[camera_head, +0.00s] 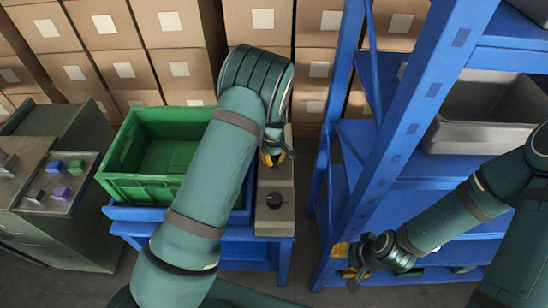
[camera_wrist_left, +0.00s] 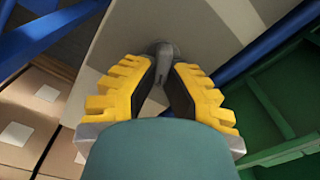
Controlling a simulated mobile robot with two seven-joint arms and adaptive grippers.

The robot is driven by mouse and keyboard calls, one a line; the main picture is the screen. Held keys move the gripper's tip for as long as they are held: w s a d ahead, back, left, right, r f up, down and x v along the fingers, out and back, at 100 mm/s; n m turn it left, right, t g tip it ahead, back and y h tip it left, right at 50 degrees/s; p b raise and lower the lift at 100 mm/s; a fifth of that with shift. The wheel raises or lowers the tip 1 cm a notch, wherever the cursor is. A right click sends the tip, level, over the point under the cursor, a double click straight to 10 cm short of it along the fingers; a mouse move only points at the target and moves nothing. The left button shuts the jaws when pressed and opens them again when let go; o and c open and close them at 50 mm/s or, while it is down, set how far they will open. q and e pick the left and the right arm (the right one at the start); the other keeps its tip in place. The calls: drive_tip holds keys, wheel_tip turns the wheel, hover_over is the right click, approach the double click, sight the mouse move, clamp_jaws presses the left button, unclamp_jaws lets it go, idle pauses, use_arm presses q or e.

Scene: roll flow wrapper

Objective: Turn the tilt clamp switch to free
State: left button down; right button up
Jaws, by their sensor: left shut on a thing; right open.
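A long beige control box (camera_head: 275,222) stands on the blue stand beside the green crate. My left gripper (camera_head: 272,158) reaches down onto its far half, and its fingers are largely hidden by my arm in the head view. In the left wrist view my left gripper (camera_wrist_left: 165,85) has its yellow fingers closed around a small grey switch (camera_wrist_left: 163,50) on the box's pale face. I cannot read any marking for its setting. A round black knob (camera_head: 274,200) sits nearer on the same box, apart from the gripper. My right gripper (camera_head: 352,264) is open and empty beside the blue rack.
The green crate (camera_head: 125,188) stands left of the box; its wall also shows in the left wrist view (camera_wrist_left: 285,110). A blue rack (camera_head: 392,140) with a metal bin (camera_head: 470,138) rises at right. Cardboard boxes (camera_head: 178,65) fill the back. A dark-green cabinet (camera_head: 75,225) stands at left.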

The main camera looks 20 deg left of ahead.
use_arm(q)
drive_tip(key=shift+f, duration=0.1)
idle(0.4)
drive_tip(key=c, duration=1)
unclamp_jaws()
wheel_tip(320, 180, up, 12)
